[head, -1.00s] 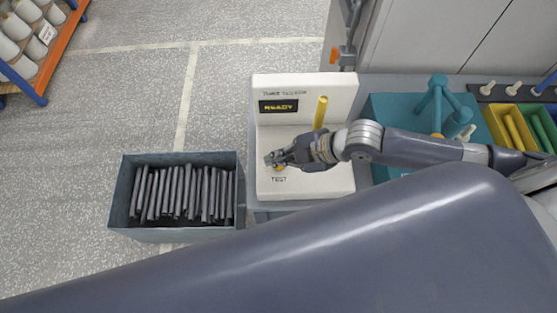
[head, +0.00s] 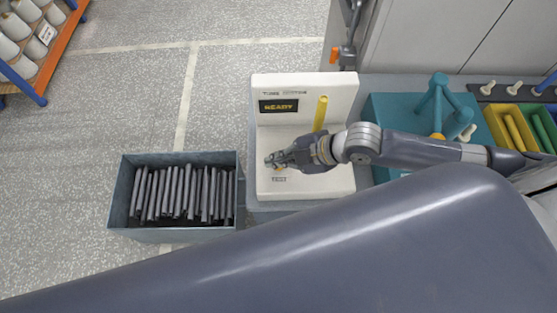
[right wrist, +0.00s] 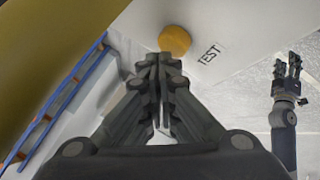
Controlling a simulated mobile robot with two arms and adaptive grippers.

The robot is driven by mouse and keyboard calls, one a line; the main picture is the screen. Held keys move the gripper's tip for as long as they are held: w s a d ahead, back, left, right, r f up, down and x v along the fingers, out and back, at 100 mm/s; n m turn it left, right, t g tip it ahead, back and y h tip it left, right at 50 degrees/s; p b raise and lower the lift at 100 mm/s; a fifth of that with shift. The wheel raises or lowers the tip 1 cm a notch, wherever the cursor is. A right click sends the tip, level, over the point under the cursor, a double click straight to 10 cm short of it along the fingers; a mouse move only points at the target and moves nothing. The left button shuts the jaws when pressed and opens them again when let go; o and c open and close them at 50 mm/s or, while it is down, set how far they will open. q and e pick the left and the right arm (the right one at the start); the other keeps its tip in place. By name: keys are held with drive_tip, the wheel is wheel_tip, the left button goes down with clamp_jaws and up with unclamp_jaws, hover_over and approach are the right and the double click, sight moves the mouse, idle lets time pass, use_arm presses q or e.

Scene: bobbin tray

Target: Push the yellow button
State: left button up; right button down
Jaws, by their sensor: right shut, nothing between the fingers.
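The yellow button (right wrist: 175,40) is round and sits by the TEST label on the pale face of the tester (head: 336,95). In the head view only a sliver of it shows under my right gripper (head: 269,162). In the right wrist view that gripper (right wrist: 158,60) is shut and empty, its fingertips close to the button's edge. I cannot tell whether they touch it. The tester's dark display (head: 279,106) reads READY in yellow. My left gripper (right wrist: 287,70) shows small at the right of the right wrist view; its jaw state is unclear. It is out of the head view.
A yellow rod (head: 320,113) stands on the tester beside my right wrist. A grey bin (head: 121,195) of dark rods lies left of it. A teal fixture (head: 382,108) and yellow (head: 497,123) and green bins are to the right.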

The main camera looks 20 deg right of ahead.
drive_tip(key=shift+f+b, duration=0.3)
drive_tip(key=shift+f, duration=0.25)
idle(0.4)
drive_tip(key=shift+r, duration=0.1)
drive_tip(key=shift+r+p, duration=0.85)
drive_tip(key=shift+p, duration=0.15)
wheel_tip(320, 180, up, 5)
drive_tip(key=p, duration=0.5)
drive_tip(key=shift+r, duration=0.1)
idle(0.7)
